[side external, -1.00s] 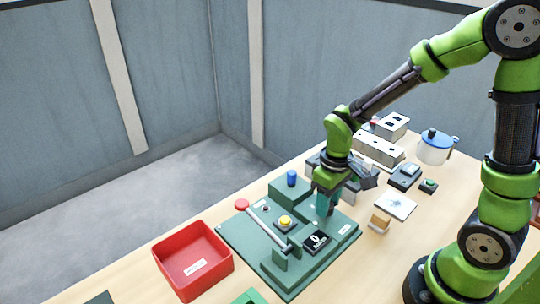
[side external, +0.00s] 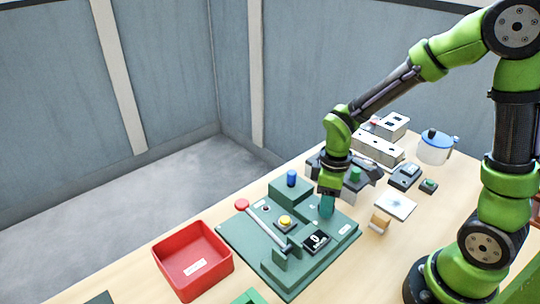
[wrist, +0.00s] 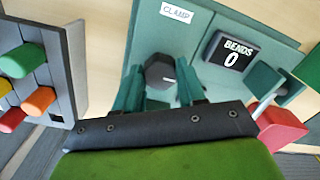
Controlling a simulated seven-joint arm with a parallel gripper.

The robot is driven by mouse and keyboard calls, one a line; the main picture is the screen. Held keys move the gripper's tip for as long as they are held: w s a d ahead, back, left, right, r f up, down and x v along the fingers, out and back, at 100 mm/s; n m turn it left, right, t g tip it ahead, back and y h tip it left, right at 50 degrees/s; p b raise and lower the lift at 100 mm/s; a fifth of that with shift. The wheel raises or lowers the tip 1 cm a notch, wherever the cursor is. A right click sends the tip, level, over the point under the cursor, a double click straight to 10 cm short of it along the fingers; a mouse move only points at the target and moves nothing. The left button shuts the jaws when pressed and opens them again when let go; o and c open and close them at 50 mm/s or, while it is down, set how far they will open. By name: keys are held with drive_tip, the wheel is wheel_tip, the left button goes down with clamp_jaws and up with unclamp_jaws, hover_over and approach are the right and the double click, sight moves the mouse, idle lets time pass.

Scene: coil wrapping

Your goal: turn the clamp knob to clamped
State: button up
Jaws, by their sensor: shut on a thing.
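The clamp knob (wrist: 160,72) is a dark, many-sided knob on the green fixture (wrist: 200,20), below the white CLAMP label (wrist: 175,12) in the wrist view. My gripper (wrist: 161,84) has its teal fingers on either side of the knob and is shut on it. In the side view my gripper (side external: 326,212) points down at the right part of the fixture, and its fingers hide the knob. I cannot read the knob's setting.
A display (side external: 316,240) reading BENDS 0 sits close to my gripper. A red-tipped lever (side external: 265,226), yellow button (side external: 285,222) and blue peg (side external: 292,178) are on the fixture. A red bin (side external: 193,262) stands left. A grey unit with coloured buttons (wrist: 38,75) stands close by.

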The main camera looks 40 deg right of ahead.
drive_tip(key=shift+w+r, duration=0.1)
drive_tip(key=o, duration=1.1)
drive_tip(key=shift+c, duration=0.2)
wheel_tip(320, 180, up, 17)
drive_tip(key=shift+d, duration=0.2)
drive_tip(key=s+a+r+m+t+y, duration=0.1)
drive_tip(key=s+m+t, duration=0.6)
drive_tip(key=m, duration=0.2)
drive_tip(key=shift+a+r+m+y, duration=0.15)
drive_tip(key=shift+a+m+y, duration=0.05)
drive_tip(key=shift+m+y, duration=0.1)
